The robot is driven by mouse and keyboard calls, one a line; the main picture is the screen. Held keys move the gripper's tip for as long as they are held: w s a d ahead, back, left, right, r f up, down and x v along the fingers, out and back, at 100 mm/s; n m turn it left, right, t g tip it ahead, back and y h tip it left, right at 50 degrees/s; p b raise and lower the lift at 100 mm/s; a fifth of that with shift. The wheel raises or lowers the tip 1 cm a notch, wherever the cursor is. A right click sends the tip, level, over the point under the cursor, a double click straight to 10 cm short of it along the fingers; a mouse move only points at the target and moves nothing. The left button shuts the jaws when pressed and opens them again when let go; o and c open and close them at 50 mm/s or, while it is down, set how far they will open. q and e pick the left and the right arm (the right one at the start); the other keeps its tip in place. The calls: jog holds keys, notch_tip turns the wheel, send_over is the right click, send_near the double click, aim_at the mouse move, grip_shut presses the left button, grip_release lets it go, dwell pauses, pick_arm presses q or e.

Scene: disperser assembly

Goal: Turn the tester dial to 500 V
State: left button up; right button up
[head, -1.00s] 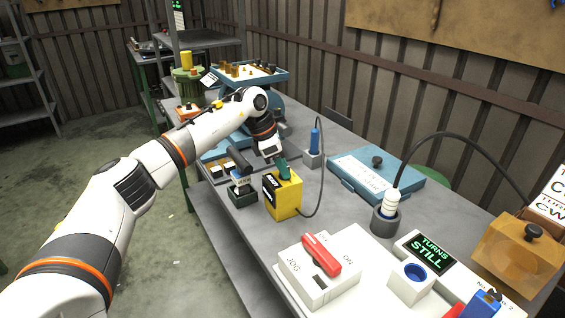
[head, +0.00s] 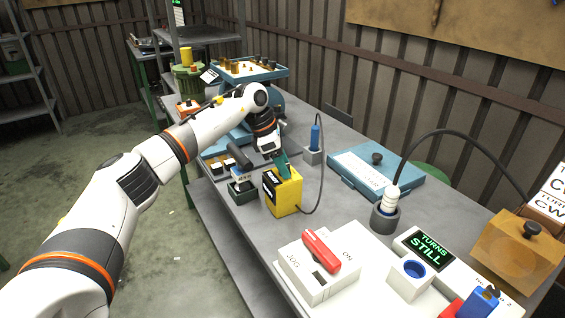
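The tester is a yellow box (head: 287,197) on the bench, with a black label on its left face and a cable leaving its right side. A green part (head: 281,166) shows at its top, which looks like the dial; its setting cannot be read. My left gripper (head: 276,156) is right above the tester, at the green part. Its fingers are small and partly hidden here, so I cannot tell whether they are open or shut, or whether they touch the green part. My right gripper is not in view.
A blue probe stands in a grey holder (head: 313,156) behind the tester. A dark block (head: 242,193) with a small device is left of it. A white JOG/ON switch box (head: 318,272) is in front. A blue case (head: 375,180) lies to the right.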

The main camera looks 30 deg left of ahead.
pick_arm(q)
jog(key=shift+r, duration=0.1)
jog(key=v, duration=1.1)
jog(key=shift+a+r+b, duration=0.2)
jog(key=shift+r+b, duration=0.15)
jog(key=shift+s+d, duration=0.1)
